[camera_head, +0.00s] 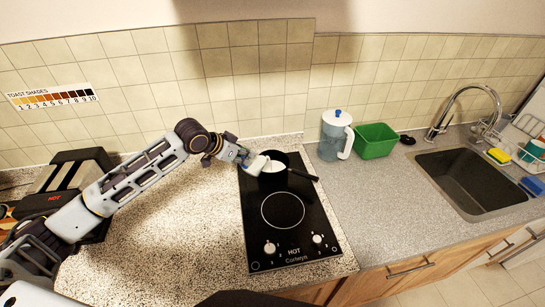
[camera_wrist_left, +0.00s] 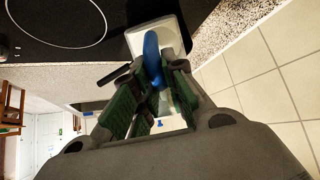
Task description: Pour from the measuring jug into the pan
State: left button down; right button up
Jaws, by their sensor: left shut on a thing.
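My left gripper (camera_head: 247,158) is over the back of the black cooktop, shut on the blue handle (camera_wrist_left: 153,58) of a white container, which I take for the measuring jug (camera_head: 257,165). The jug's white body (camera_wrist_left: 150,34) also shows in the left wrist view, just beyond the green finger pads of the gripper (camera_wrist_left: 150,85). The dark pan (camera_head: 276,156) is on the back burner, its black handle pointing right. The jug overlaps the pan's left side in the head view. I cannot tell its exact tilt or whether anything flows. My right gripper is not in view.
A clear pitcher with a blue lid (camera_head: 335,137) and a green bin (camera_head: 375,140) stand right of the cooktop (camera_head: 262,235). The sink (camera_head: 470,180) is farther right. A toaster (camera_head: 75,178) stands at left. The front burner and the speckled counter before my arm are clear.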

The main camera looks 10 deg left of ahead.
pick_arm(q)
jog(key=shift+w+d+r+g+p, duration=0.15)
jog(key=shift+w+r+g+p, duration=0.1)
jog(key=shift+r+g+p, duration=0.25)
jog(key=shift+d+y, duration=0.1)
jog(key=shift+y, duration=0.2)
jog(key=shift+w+r+p, duration=0.15)
jog(key=shift+r+p, duration=0.05)
jog(key=shift+p, duration=0.3)
jog(key=shift+w+d+r, duration=0.1)
jog(key=shift+r, duration=0.05)
jog(key=shift+w+d+r+g+y, duration=0.25)
jog(key=shift+g+y, duration=0.15)
jog(key=shift+g, duration=0.1)
jog(key=shift+w+d+r+g, duration=0.1)
jog(key=shift+w+r+g, duration=0.15)
jog(key=shift+g, duration=0.15)
jog(key=shift+w+d+r+y, duration=0.15)
jog(key=shift+w+r+y, duration=0.1)
jog(key=shift+y, duration=0.15)
jog(key=shift+w+d+r+g+y, duration=0.35)
jog(key=shift+w+r+g, duration=0.1)
jog(key=shift+g, duration=0.35)
